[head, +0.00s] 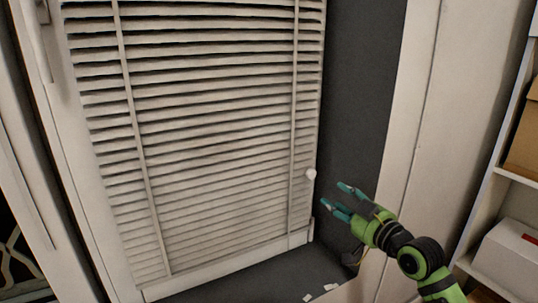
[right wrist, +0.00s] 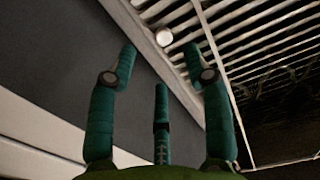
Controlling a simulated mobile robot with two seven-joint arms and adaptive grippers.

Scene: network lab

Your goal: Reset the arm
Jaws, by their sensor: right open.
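My right gripper (head: 336,198) is green with teal fingers and comes in from the lower right in the head view. Its fingers are spread open with nothing between them. They point toward the white round knob (head: 311,174) at the right edge of the white slatted blind (head: 215,130). In the right wrist view the gripper (right wrist: 160,65) shows its spread fingers, with the knob (right wrist: 164,37) beyond the fingertips. I see no contact between the fingers and the knob. My left gripper is not in view.
A dark grey wall strip (head: 360,90) and a pale panel (head: 415,100) stand right of the blind. A white shelf (head: 515,178) with boxes is at the far right. Small white pieces (head: 330,287) lie on the dark surface below.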

